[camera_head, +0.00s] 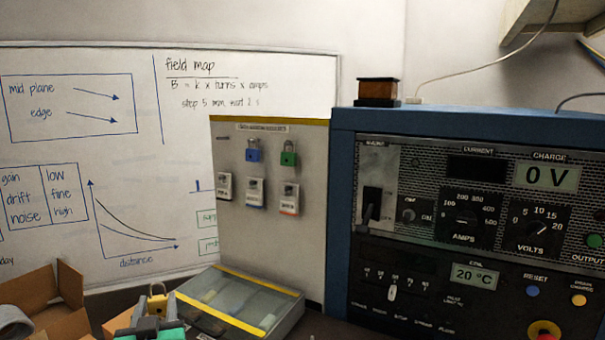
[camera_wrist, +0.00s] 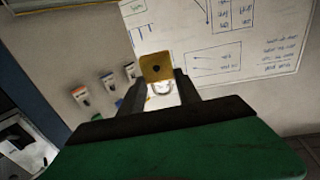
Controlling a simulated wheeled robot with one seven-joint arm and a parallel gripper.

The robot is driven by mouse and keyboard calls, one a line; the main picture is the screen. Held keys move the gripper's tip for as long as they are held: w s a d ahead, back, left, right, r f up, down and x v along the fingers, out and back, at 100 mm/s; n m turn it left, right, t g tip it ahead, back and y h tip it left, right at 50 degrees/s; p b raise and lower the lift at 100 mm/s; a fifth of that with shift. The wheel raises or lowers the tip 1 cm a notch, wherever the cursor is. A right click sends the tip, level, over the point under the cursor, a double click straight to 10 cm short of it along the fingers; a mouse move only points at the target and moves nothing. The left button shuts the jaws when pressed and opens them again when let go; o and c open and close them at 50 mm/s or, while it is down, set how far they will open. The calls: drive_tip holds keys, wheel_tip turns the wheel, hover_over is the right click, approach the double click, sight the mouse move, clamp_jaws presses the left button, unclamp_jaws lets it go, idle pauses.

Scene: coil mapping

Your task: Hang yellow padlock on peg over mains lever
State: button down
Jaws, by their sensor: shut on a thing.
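The yellow padlock (camera_head: 157,302) is at the bottom left of the head view, with its shackle above its body. My gripper (camera_head: 153,326) is shut on it. In the wrist view the padlock's brass body (camera_wrist: 157,66) shows between the ends of my dark fingers (camera_wrist: 160,92), with the shackle towards me. The mains lever (camera_head: 366,212) is a dark handle at the left of the blue cabinet's front, well to the right of my gripper. A pale plate (camera_head: 378,160) is above it; I cannot make out the peg clearly.
A padlock board (camera_head: 270,240) holds a blue padlock (camera_head: 253,152) and a green padlock (camera_head: 289,155), with tags below; its left peg (camera_head: 222,138) is bare. A clear-lidded case (camera_head: 290,318) and an open carton (camera_head: 72,290) flank my gripper. The blue cabinet (camera_head: 340,220) stands right.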

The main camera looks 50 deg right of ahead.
drive_tip(key=s+d+r+m+g+h+p, duration=0.2)
drive_tip(key=s+d+r+m+g+h, duration=0.15)
drive_tip(key=d+r, duration=0.45)
drive_tip(key=s+d+r+m+g+h+p, duration=0.1)
drive_tip(key=s+d+r+m+g+h, duration=0.25)
drive_tip(key=d, duration=0.85)
drive_tip(key=s+d+r+m+g+h+p, duration=0.1)
drive_tip(key=s+d+r+g, duration=0.2)
drive_tip(key=s+d+r, duration=0.4)
drive_tip(key=s+d+r+m+g+h+p, duration=0.15)
drive_tip(key=s+d+r, duration=0.35)
drive_tip(key=s, duration=0.5)
drive_tip(key=shift+g+y, duration=0.25)
drive_tip(key=shift+w+d+p, duration=0.35)
drive_tip(key=shift+d+p, duration=1.05)
drive_tip(key=shift+d, duration=0.65)
drive_tip(key=shift+w+d+p, duration=0.3)
drive_tip(key=shift+d+p, duration=1.15)
drive_tip(key=shift+d, duration=0.55)
drive_tip(key=shift+w+d+p, duration=0.35)
drive_tip(key=shift+d+p, duration=1.05)
drive_tip(key=shift+d, duration=0.65)
drive_tip(key=shift+f+b, duration=0.55)
drive_tip(key=shift+b, duration=0.25)
drive_tip(key=shift+r, duration=0.15)
